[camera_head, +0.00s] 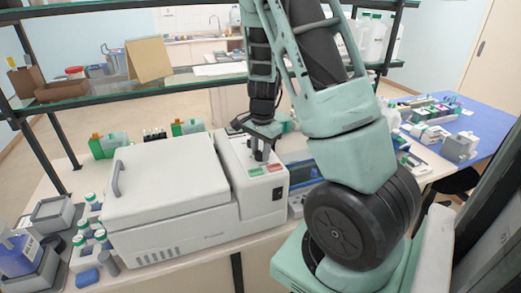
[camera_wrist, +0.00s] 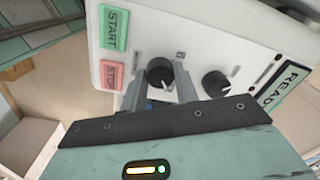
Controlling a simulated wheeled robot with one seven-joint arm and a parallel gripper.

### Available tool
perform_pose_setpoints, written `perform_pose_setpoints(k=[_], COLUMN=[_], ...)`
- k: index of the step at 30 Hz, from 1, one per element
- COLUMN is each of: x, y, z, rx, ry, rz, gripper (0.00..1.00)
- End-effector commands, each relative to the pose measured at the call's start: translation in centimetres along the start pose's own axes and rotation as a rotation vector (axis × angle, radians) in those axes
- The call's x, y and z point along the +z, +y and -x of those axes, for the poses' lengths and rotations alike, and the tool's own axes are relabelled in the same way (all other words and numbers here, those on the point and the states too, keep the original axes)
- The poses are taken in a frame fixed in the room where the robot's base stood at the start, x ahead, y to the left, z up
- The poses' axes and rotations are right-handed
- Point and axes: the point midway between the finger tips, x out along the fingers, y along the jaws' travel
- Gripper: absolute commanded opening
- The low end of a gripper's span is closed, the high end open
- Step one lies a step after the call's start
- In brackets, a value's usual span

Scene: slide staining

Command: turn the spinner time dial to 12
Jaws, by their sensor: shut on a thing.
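The spinner (camera_head: 165,190) is a white benchtop machine with a closed lid and a control panel on its right side. In the wrist view, a black round dial (camera_wrist: 159,69) with a pale pointer mark sits between the fingers of my gripper (camera_wrist: 161,84), which is shut on it. A second black dial (camera_wrist: 216,84) stands free to the right. The labels do not show clearly enough to tell which dial is for time, and I cannot read the setting. In the head view, my gripper (camera_head: 262,150) is over the panel, hiding the dials.
The panel has a green START button (camera_wrist: 114,27), a red STOP button (camera_wrist: 111,75) and a READY display (camera_wrist: 284,87). Green-capped bottles (camera_head: 102,238) stand left of the spinner. A glass shelf (camera_head: 190,80) runs behind. A blue mat (camera_head: 478,122) lies at right.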

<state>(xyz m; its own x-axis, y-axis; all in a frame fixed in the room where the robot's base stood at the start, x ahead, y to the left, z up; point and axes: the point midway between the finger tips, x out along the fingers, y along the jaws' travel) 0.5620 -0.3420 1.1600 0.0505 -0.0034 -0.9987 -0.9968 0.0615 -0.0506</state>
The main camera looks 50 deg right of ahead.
Motion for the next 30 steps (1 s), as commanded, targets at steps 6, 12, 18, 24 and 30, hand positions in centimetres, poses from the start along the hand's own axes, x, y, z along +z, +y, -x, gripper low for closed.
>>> perform_pose_setpoints(k=[6,12,18,24,30], x=[-0.2,-0.2,-0.1,-0.1,0.0], y=[-0.2,-0.1,-0.1,-0.1,-0.2], z=[0.2,0.1,0.1,1.2,5.1], rx=[-0.006,-0.005,-0.002,-0.005,-0.009], ry=[0.005,0.003,0.002,0.002,0.002], rz=[-0.004,-0.003,-0.002,0.0,0.002], gripper=[0.07,0.52,0.52,0.52,0.52])
